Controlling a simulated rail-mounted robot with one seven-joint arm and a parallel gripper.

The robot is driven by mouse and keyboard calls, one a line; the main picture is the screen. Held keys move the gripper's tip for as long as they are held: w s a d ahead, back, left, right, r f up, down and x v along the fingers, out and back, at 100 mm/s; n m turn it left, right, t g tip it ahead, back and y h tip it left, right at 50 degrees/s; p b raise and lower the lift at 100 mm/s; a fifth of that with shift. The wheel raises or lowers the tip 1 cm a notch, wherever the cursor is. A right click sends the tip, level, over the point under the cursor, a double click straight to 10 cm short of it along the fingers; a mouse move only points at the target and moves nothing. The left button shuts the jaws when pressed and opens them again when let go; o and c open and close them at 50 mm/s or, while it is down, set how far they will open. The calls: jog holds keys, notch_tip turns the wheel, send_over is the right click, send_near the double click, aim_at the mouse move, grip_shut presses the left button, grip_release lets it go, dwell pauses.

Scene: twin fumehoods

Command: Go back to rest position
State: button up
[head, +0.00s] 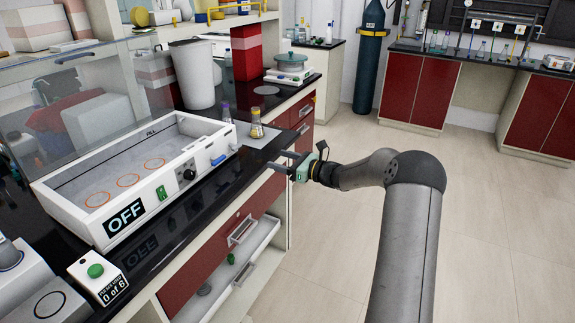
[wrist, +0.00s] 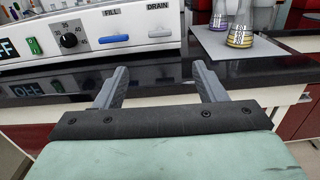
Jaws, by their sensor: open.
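My gripper (head: 284,164) is open and empty beside the front edge of the black bench, low and to the right of the white water bath. In the wrist view my gripper (wrist: 158,80) shows its two grey fingers spread apart, with nothing between them. The fingers point toward the bench edge, below the bath's FILL and DRAIN switches. My arm reaches in from the lower right of the head view.
A white bath (head: 150,190) marked OFF stands on the bench. Flasks with yellow (head: 257,131) and purple (head: 226,113) labels stand close by. An open drawer (head: 240,265) juts out below. The floor (head: 490,230) to the right is clear.

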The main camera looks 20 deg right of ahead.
jog(key=shift+v, duration=1.05)
jog(key=s+a+r+n+g+h, duration=0.1)
jog(key=s+a+n+g+h, duration=0.1)
jog(key=s+a+n+g, duration=1.3)
jog(key=s+d+n+t+h+p, duration=0.1)
jog(key=s+n+h, duration=0.9)
jog(key=s, duration=2.1)
jog(key=n+t+p, duration=0.1)
jog(key=n, duration=0.2)
